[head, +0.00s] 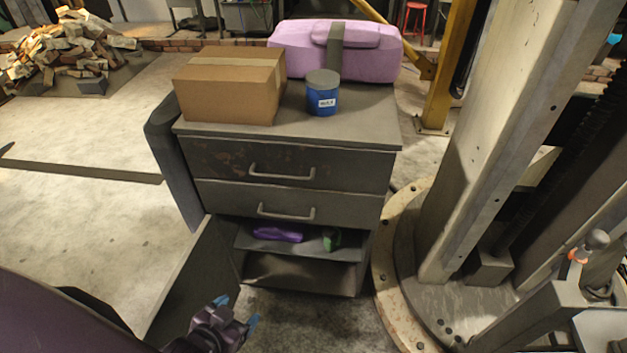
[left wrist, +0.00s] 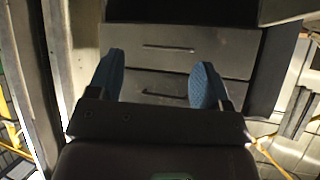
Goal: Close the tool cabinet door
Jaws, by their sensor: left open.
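The grey tool cabinet (head: 290,165) stands in the middle of the head view, with two shut drawers above an open shelf compartment. Its dark door (head: 190,290) stands open at the lower left, swung out toward me, so the shelves show. My left gripper (head: 237,311) is open and empty at the bottom, to the right of the door and low in front of the compartment. I cannot tell whether it touches the door. In the left wrist view, the blue fingertips (left wrist: 158,82) are apart with drawer fronts (left wrist: 150,65) beyond them. My right gripper is not in view.
A cardboard box (head: 228,88), a blue can (head: 322,98) and a pink case (head: 290,45) are on the cabinet top. A purple item (head: 277,234) and a green item (head: 331,239) lie on the shelf. A large column (head: 500,130) on a round base stands close at right.

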